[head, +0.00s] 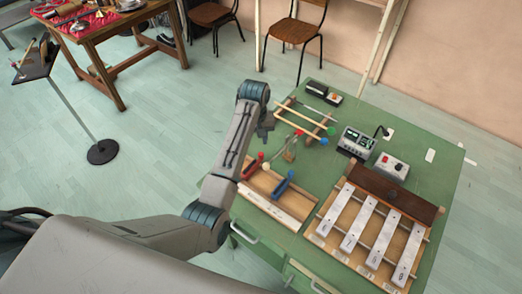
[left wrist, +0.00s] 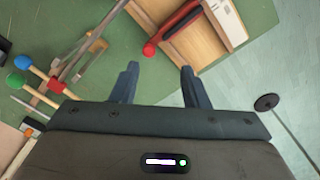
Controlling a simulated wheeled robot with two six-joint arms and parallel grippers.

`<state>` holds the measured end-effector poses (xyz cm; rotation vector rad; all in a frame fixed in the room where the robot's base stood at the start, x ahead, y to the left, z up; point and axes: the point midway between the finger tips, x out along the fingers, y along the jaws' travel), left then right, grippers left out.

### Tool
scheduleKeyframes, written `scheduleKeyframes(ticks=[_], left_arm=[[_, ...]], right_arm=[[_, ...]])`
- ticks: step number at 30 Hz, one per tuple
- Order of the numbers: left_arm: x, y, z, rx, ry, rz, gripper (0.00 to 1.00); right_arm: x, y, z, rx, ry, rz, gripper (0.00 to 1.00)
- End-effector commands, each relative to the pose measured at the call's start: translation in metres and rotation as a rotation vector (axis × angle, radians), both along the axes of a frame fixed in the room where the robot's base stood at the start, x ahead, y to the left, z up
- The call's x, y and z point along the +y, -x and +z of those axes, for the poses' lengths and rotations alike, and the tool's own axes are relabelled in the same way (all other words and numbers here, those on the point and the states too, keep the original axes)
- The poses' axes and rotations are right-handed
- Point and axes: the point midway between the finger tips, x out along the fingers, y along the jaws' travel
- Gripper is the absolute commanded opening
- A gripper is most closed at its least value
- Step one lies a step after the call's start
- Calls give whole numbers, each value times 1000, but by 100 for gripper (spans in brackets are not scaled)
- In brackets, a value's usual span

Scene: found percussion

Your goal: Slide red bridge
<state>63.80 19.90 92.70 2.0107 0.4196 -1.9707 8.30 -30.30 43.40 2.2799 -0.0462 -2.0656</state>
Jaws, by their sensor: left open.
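The red bridge (head: 251,167) sits across a pale wooden box (head: 293,212) on the green table, beside a blue bridge (head: 283,184). In the left wrist view the red bridge (left wrist: 176,27) shows as a red bar with a rounded end, just beyond my fingertips. My left gripper (head: 265,135) is above the table, on the far side of the red bridge and apart from it. In the left wrist view my left gripper (left wrist: 158,77) is open, with nothing between its fingers. My right gripper is in no view.
Mallets with blue, green and red heads (head: 312,132) lie near a wooden frame. A metal-bar xylophone (head: 373,232) stands at the right, with grey boxes (head: 356,142) behind it. A thin music stand (head: 73,105) stands on the floor at the left.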

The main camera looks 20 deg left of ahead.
Motion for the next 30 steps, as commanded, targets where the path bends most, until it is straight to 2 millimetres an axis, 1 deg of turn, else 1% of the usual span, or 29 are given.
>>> scheduleKeyframes(ticks=[1,4,8,11,21,25,30], left_arm=[[-4,-9,7,7,1,6,41],[-9,-19,15,18,2,16,41],[-11,-22,12,26,2,20,41],[-10,-21,0,28,2,20,41],[-10,-21,-64,26,2,21,41],[-10,-21,-79,24,2,20,41],[-10,-21,-89,23,3,20,41]], right_arm=[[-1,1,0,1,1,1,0],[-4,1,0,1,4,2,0],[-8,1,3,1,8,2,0],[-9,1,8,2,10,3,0],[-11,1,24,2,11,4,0],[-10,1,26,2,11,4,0],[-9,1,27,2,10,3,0]])
